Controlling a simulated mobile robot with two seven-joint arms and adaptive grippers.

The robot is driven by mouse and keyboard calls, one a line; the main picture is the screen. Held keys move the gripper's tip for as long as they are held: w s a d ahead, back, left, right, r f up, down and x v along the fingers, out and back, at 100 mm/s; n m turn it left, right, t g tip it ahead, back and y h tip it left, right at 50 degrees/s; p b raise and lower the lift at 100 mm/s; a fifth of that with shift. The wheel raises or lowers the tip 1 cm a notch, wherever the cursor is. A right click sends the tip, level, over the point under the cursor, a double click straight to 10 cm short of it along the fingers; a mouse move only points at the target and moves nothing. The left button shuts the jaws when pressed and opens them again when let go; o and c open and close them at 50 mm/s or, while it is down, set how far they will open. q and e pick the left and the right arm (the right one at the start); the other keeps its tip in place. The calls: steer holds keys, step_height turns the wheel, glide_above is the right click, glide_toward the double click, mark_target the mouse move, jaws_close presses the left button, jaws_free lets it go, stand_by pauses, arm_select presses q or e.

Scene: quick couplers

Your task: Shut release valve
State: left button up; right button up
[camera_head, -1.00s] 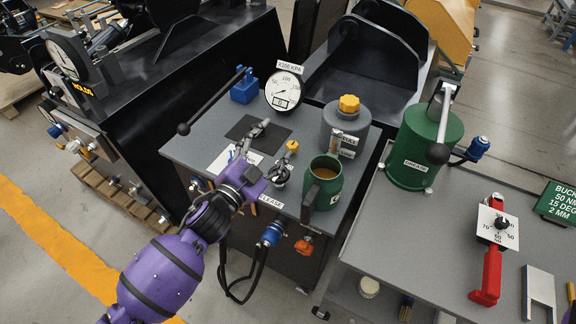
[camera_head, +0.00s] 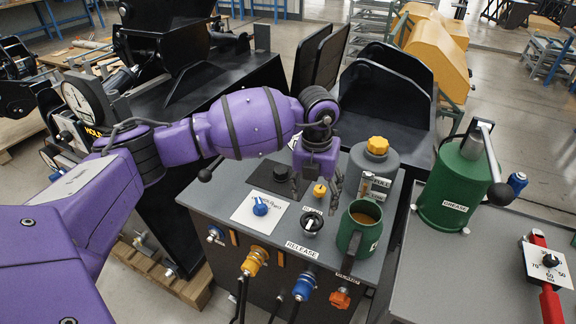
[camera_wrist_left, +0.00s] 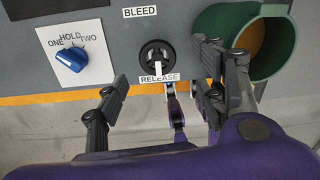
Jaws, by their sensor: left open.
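The release valve (camera_head: 311,224) is a round black knob with a pale handle on the grey cart top, behind the RELEASE label. In the left wrist view the release valve (camera_wrist_left: 154,50) shows near the top centre, its handle pointing down towards the label. My left gripper (camera_head: 315,190) points down above the cart, just behind the valve in the head view, its fingers spread. In the left wrist view the left gripper (camera_wrist_left: 165,65) is open and empty, with one finger either side of the valve; I see no contact. My right gripper is not in view.
A blue ONE/HOLD/TWO switch (camera_head: 261,207) is left of the valve. A yellow knob (camera_head: 319,190) is behind it. A green mug (camera_head: 357,228) stands close on the right, a grey canister (camera_head: 374,168) behind that. Coloured couplers with hoses hang on the cart front.

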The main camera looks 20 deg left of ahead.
mark_target(311, 219)
arm_select(q)
steer(key=shift+s+a+n+y, duration=0.25)
steer(key=shift+a+n+y, duration=0.05)
steer(key=shift+a, duration=0.05)
steer(key=shift+d+f, duration=0.2)
steer(key=shift+f, duration=0.1)
step_height(311, 219, down, 6)
steer(key=shift+f, duration=0.55)
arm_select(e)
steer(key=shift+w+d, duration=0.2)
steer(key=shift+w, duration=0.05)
arm_select(q)
steer(key=shift+c, duration=0.3)
steer(key=c, duration=1)
steer(key=shift+c, duration=0.2)
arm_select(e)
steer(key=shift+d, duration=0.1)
